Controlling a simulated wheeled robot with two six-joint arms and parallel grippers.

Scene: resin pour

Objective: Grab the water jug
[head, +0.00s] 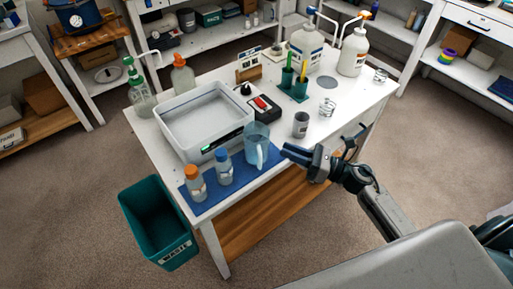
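The water jug (254,134) is a clear bluish pitcher with a handle on its near side. It stands upright on the blue mat (226,184) at the front edge of the white table. My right gripper (284,150) comes in from the right at the table's front edge. Its dark fingertips point left toward the jug, with a small gap in the picture between them and the jug. The gap between the fingers is too small to make out. My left gripper is not in view.
A blue-capped bottle (224,170) and an orange-capped bottle (195,186) stand left of the jug. A grey tub (178,128) sits behind them. A grey cup (301,127) stands to the right of the jug. A teal waste bin (158,222) is on the floor.

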